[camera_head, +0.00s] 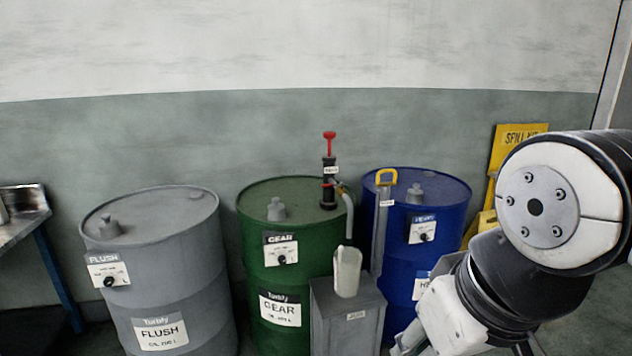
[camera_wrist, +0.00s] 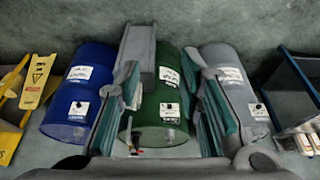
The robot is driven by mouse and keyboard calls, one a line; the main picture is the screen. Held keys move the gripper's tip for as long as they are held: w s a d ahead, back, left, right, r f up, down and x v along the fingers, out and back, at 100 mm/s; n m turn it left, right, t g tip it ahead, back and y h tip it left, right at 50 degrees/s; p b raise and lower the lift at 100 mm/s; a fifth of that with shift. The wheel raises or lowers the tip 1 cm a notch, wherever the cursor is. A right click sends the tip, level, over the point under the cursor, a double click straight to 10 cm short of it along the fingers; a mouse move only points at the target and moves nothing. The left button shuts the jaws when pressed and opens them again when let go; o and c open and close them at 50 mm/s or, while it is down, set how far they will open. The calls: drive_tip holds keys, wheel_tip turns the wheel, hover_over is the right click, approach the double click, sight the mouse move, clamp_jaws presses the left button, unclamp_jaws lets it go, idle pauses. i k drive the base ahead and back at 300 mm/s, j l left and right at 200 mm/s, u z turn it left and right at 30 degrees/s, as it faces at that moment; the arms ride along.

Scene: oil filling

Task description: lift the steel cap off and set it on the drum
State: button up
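Three drums stand in a row in the head view, each with a small grey metal cap on its lid. These are the grey FLUSH drum (camera_head: 185,285) with its cap (camera_head: 109,228), the green GEAR drum (camera_head: 255,240) with its cap (camera_head: 276,210), and the blue drum (camera_head: 400,270) with its cap (camera_head: 415,195). I cannot tell which one is the steel cap. My gripper (camera_wrist: 168,100) is open and empty, its padded fingers apart, with the green drum seen between them in the wrist view. In the head view its end is partly cut off at the bottom right, away from the caps.
A black hand pump (camera_head: 328,180) with a red handle stands on the green drum. A yellow-handled grey dipstick (camera_head: 381,225) stands by the blue drum.

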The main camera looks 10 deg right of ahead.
sight(415, 191)
drive_tip(key=i+l, duration=0.3)
drive_tip(key=l, duration=0.2)
drive_tip(key=i+l, duration=0.3)
drive_tip(key=l, duration=0.2)
drive_tip(key=i+l, duration=0.65)
drive_tip(key=l, duration=0.3)
drive_tip(key=i+l, duration=0.3)
drive_tip(key=l, duration=0.2)
drive_tip(key=i+l, duration=0.3)
drive_tip(key=l, duration=0.2)
drive_tip(key=i+l, duration=0.3)
drive_tip(key=l, duration=0.2)
drive_tip(key=i+l, duration=0.35)
drive_tip(key=l+u, duration=0.05)
drive_tip(key=l, duration=0.05)
